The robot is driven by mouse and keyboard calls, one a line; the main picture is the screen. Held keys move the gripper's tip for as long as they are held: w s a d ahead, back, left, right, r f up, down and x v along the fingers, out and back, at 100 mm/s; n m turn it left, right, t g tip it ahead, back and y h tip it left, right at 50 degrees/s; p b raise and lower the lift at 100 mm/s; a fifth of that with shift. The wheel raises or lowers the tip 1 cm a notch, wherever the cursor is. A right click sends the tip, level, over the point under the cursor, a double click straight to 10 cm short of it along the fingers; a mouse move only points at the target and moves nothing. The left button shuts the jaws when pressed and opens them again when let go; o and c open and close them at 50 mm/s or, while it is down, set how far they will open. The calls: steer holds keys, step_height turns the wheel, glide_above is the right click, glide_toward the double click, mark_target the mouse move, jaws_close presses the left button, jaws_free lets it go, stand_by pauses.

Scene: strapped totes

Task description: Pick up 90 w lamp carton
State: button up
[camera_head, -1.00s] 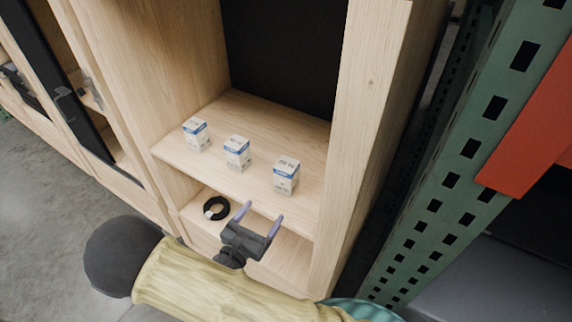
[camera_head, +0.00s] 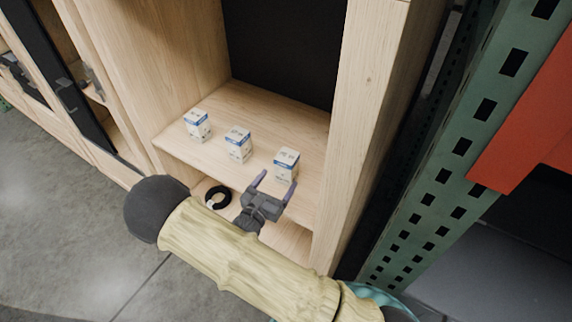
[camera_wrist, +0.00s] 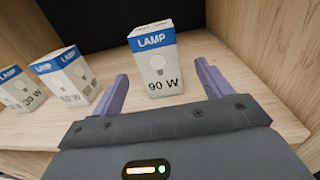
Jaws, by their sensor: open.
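The 90 W lamp carton (camera_wrist: 156,62) is a white box with a blue "LAMP" band and a bulb picture. It stands upright on the wooden shelf, ahead of and between my gripper's fingers in the wrist view. In the head view it is the rightmost carton (camera_head: 286,163). My gripper (camera_head: 276,180) is open and empty, just in front of this carton. Its purple fingers (camera_wrist: 163,88) point toward the carton, which sits a little beyond the fingertips. The carton's lower part is partly hidden by a finger in the head view.
Two similar cartons stand to the left: a middle one (camera_head: 238,146) and a left one (camera_head: 197,126); the wrist view shows one marked 30 W (camera_wrist: 17,88). A black ring (camera_head: 218,197) lies on the lower shelf. A wooden side panel (camera_head: 364,130) rises at right.

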mark_target(284, 172)
steer(key=x, duration=0.4)
steer(key=shift+d+p, duration=0.1)
steer(key=shift+p, duration=0.25)
steer(key=shift+s, duration=0.1)
steer(key=shift+w+d+r, duration=0.1)
steer(key=shift+w, duration=0.1)
steer(key=p+x, duration=0.2)
steer(key=x, duration=0.2)
steer(key=shift+w, duration=0.5)
steer(key=c, duration=1.1)
